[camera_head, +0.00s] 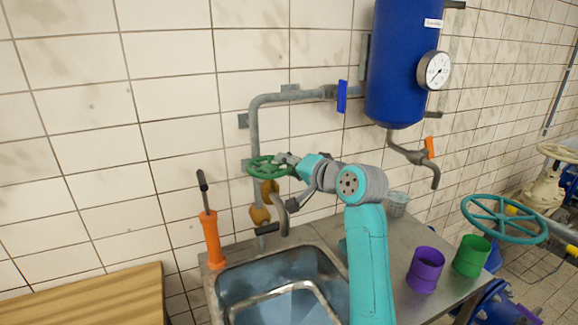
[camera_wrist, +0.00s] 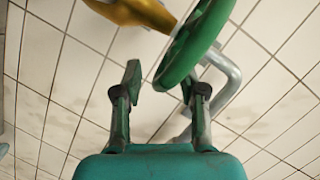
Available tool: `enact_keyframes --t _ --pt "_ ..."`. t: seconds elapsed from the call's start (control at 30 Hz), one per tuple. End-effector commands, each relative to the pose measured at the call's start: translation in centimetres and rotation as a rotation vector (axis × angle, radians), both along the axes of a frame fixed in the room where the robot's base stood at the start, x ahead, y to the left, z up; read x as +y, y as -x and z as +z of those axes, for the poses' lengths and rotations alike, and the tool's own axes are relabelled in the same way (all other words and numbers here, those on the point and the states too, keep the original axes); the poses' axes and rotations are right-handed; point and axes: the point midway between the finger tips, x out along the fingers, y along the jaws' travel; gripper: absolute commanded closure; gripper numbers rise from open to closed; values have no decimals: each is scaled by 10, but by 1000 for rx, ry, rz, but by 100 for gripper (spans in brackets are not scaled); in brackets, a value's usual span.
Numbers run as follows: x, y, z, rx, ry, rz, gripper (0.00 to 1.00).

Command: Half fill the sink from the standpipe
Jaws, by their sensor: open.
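A green handwheel (camera_head: 264,169) sits on the brass valve (camera_head: 269,192) of the grey standpipe against the tiled wall. Its curved spout (camera_head: 283,218) hangs over the back of the metal sink (camera_head: 232,290). No stream shows at the spout. The sink's inside looks bluish; I cannot tell its water level. My gripper (camera_head: 287,160) is open at the right side of the handwheel. In the wrist view, my gripper (camera_wrist: 161,84) has its two fingers apart, and the handwheel rim (camera_wrist: 190,45) reaches down between them, close to the right finger. Contact is unclear.
An orange-handled tool (camera_head: 211,238) stands at the sink's left corner. Purple (camera_head: 425,270) and green (camera_head: 471,256) cups stand on the counter at right. A blue tank (camera_head: 395,70) with a gauge (camera_head: 434,71) hangs above. A teal handwheel (camera_head: 503,219) is far right; a wooden top (camera_head: 85,298) is left.

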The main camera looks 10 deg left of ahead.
Motion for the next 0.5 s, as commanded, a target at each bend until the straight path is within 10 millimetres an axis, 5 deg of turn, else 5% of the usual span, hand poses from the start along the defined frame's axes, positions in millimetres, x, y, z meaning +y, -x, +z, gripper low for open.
enact_keyframes --t 0.1,0.27,0.5 --pt "0 0 0 0 0 0 64" --pt "0 0 0 0 1 -1 100" --pt "-1 -2 -2 5 4 16 100"
